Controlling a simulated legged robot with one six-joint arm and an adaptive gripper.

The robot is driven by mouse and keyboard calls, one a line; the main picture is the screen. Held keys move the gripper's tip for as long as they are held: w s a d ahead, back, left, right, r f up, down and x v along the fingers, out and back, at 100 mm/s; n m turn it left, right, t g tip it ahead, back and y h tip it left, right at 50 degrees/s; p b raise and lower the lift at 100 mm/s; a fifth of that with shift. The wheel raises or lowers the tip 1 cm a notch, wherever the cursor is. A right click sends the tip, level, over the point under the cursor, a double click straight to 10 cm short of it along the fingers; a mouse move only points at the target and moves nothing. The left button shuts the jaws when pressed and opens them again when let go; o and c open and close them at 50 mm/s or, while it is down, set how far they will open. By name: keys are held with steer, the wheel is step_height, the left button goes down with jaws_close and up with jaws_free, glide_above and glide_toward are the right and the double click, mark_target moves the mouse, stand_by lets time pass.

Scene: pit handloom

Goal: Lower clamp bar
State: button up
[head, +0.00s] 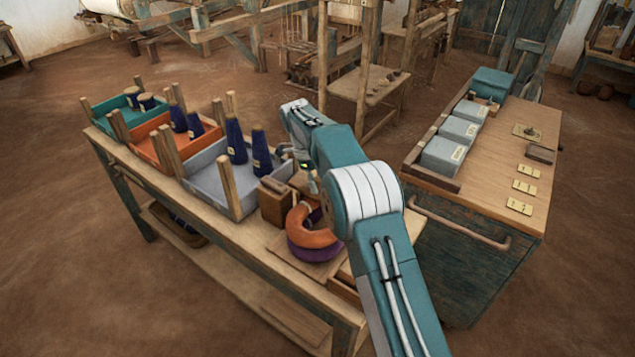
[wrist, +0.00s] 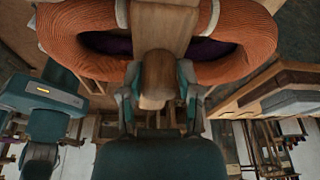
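In the wrist view the wooden clamp bar (wrist: 163,27) runs from the top edge toward me, ending in a rounded wooden end (wrist: 157,78). It crosses in front of the orange yarn hank (wrist: 72,38). My gripper (wrist: 158,88) has one finger on each side of the rounded end, and both fingertips appear to press against it. In the head view the orange hank (head: 309,229) lies over a purple hank (head: 308,254) on the bench.
The bench (head: 272,237) also holds green (head: 101,121), orange (head: 138,139) and grey (head: 203,189) trays with dark cones and wooden posts. A wooden block (head: 276,203) stands beside the hanks. A second table (head: 512,117) with grey boxes is to the right. Brown floor is open between furniture.

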steer(key=o, duration=0.3)
steer(key=shift+w+a+f, duration=0.1)
steer(key=shift+f, duration=0.2)
steer(key=shift+r, duration=0.25)
steer(key=v, duration=0.6)
steer(key=shift+w+a, duration=0.1)
steer(key=shift+a, duration=0.1)
steer(key=shift+a+r, duration=0.1)
steer(key=shift+r, duration=0.35)
steer(key=shift+r, duration=0.1)
